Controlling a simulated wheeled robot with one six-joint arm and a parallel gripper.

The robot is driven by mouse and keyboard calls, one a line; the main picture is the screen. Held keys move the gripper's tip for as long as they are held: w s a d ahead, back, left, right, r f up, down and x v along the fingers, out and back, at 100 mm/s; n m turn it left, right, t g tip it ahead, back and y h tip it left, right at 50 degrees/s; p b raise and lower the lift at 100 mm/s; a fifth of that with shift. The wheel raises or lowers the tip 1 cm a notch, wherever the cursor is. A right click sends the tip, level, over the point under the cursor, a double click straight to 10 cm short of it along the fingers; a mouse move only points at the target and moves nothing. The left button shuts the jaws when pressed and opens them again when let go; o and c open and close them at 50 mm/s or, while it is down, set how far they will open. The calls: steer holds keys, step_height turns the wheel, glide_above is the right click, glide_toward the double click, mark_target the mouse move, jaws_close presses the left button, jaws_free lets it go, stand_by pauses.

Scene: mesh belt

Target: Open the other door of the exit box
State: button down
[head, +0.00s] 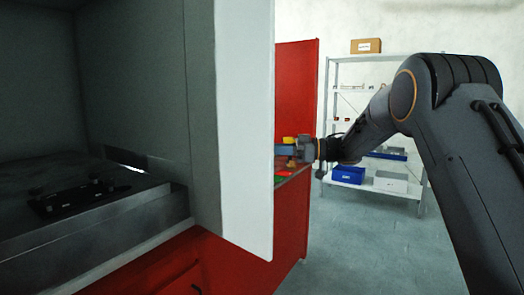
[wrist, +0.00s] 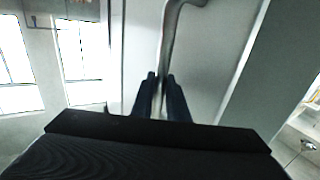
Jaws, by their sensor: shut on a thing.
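The exit box (head: 130,65) fills the left of the head view, its grey inside open towards me. A pale door (head: 245,130) stands swung out at its right side. My gripper (head: 288,150) is at the far side of the door's right edge, its fingertips partly hidden by the door. In the wrist view, my two dark fingers (wrist: 160,90) are shut on a grey bar handle (wrist: 170,38) that stands off a pale door panel (wrist: 212,50). The handle's lower end is hidden behind my gripper.
A dark fitting (head: 75,198) sits on the ledge inside the box. A tall red panel (head: 298,95) stands behind the door, with small coloured things near its foot. A metal shelf rack with a blue bin (head: 348,174) and a cardboard box (head: 366,46) is behind. The floor (head: 350,250) at right is clear.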

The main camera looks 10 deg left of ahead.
steer(key=shift+a+r, duration=0.1)
steer(key=shift+r, duration=0.1)
steer(key=c, duration=1.7)
jaws_free()
steer(key=shift+f, duration=0.1)
steer(key=shift+d, duration=0.3)
steer(key=d+b, duration=0.1)
steer(key=d, duration=0.4)
steer(key=d+b, duration=0.1)
steer(key=d, duration=0.1)
steer(key=shift+w+d+b, duration=0.2)
steer(key=shift+w+b, duration=0.1)
steer(key=shift+b, duration=0.05)
